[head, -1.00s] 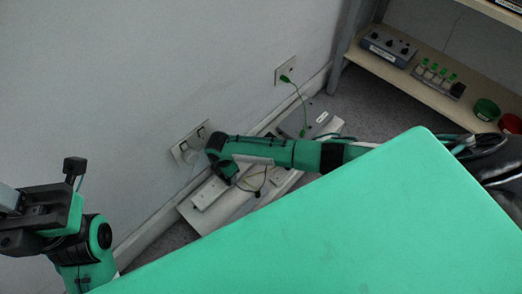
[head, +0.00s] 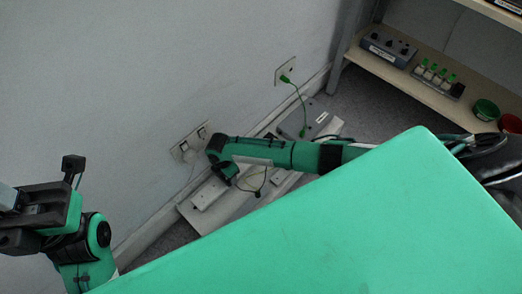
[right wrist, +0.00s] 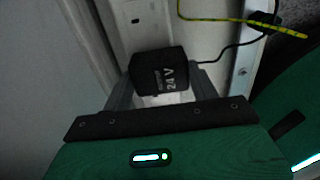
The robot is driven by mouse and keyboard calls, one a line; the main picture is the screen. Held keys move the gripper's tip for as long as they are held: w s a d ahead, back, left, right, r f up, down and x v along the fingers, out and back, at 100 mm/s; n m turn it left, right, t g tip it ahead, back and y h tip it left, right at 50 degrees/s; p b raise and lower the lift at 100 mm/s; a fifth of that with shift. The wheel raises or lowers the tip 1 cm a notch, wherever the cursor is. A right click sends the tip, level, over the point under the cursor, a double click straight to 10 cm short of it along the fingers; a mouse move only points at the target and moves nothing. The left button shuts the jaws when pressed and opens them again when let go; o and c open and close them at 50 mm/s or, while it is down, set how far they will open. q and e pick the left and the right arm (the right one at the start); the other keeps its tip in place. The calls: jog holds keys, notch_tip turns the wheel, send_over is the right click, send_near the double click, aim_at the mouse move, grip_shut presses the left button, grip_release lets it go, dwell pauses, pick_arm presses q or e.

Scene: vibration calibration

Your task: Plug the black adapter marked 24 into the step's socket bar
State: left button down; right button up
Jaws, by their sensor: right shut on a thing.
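The black adapter (right wrist: 170,75), with "24 V" in white print, is between the fingers of my right gripper (right wrist: 160,86) in the right wrist view. That gripper is shut on it. A white bar with dark socket openings (right wrist: 135,20) lies just beyond the adapter; I cannot tell whether they touch. In the head view, the white step (head: 238,205) lies on the floor along the wall, carrying a white bar (head: 209,193). My right arm covers part of the step, and the adapter is hidden there. My left gripper (head: 22,212) is at the left edge, its fingertips unclear.
Wall sockets (head: 190,143) sit above the step, and another outlet (head: 286,70) holds a green plug and cord. A yellow-green cable (right wrist: 225,20) lies near the adapter. A shelf (head: 440,86) with devices stands at the right. My green body top covers the foreground.

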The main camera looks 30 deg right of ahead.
jog(key=shift+f, duration=0.1)
dwell(0.4)
dwell(0.3)
jog(key=o, duration=1)
jog(key=shift+f, duration=0.1)
jog(key=shift+o, duration=0.2)
jog(key=shift+r+p, duration=2.6)
jog(key=shift+p, duration=0.05)
